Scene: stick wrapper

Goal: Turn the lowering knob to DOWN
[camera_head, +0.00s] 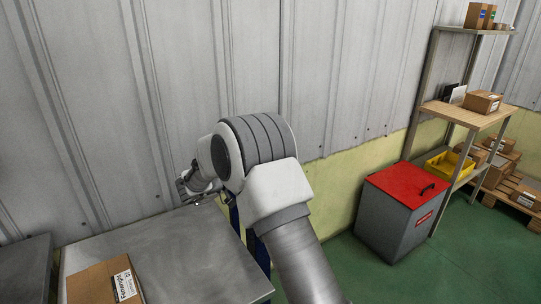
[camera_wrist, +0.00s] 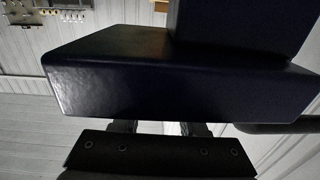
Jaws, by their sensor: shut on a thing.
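My gripper (camera_head: 188,190) is at the far edge of the grey metal table, close to the corrugated wall, partly hidden by my own arm. In the wrist view its two dark fingers (camera_wrist: 158,128) show only in short pieces above the black bolted gripper body. A dark blue block-shaped part (camera_wrist: 150,85) fills the middle of that view and covers the fingertips. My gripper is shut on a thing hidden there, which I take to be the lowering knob. The knob, its marking and its turned position are not visible.
The grey table (camera_head: 180,255) carries a cardboard box (camera_head: 92,284). A blue post (camera_head: 235,218) stands beside the table. A grey bin with a red lid (camera_head: 408,185) and a shelf rack (camera_head: 468,112) with boxes stand at right. Green floor (camera_head: 335,265) is free between table and bin.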

